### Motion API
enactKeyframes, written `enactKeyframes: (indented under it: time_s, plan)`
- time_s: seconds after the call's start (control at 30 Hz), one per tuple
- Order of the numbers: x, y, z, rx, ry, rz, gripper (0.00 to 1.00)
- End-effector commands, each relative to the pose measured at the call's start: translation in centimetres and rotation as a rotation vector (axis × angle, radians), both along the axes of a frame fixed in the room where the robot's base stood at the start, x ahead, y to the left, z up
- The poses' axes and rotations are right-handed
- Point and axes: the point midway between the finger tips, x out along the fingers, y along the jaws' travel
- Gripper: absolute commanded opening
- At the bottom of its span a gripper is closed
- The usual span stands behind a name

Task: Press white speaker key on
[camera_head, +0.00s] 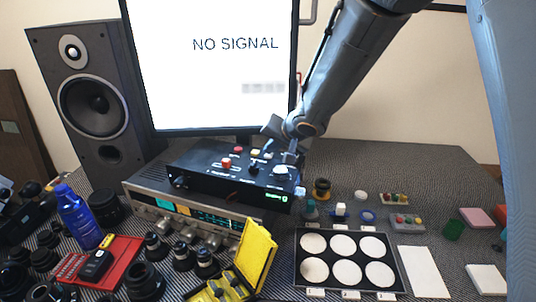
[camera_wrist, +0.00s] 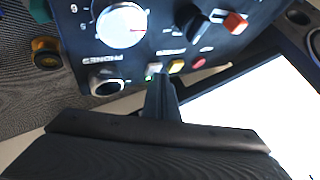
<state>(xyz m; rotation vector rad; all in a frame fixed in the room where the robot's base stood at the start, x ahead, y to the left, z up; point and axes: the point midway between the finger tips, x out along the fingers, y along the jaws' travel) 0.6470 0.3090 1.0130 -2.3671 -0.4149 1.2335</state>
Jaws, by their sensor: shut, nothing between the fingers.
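The black control box (camera_head: 215,178) sits on top of a silver receiver below the monitor. Its panel has a red, a yellow and a whitish key in a row. In the wrist view the whitish key (camera_wrist: 153,68) is beside the yellow key (camera_wrist: 176,66) and partly hidden by my fingertips. My gripper (camera_wrist: 160,82) is shut and empty, its tips at or just over the whitish key; I cannot tell whether they touch it. In the head view my gripper (camera_head: 291,158) is over the right part of the box.
The monitor (camera_head: 212,60) stands close behind. A black tray with white discs (camera_head: 313,243) lies front right.

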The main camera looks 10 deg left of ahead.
Motion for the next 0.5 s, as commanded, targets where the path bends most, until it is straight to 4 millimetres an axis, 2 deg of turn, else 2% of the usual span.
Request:
enactKeyframes:
  time_s: [0.5]
  plan:
    - [-0.04, 0.0, 0.94, 0.0, 0.0, 0.0, 0.0]
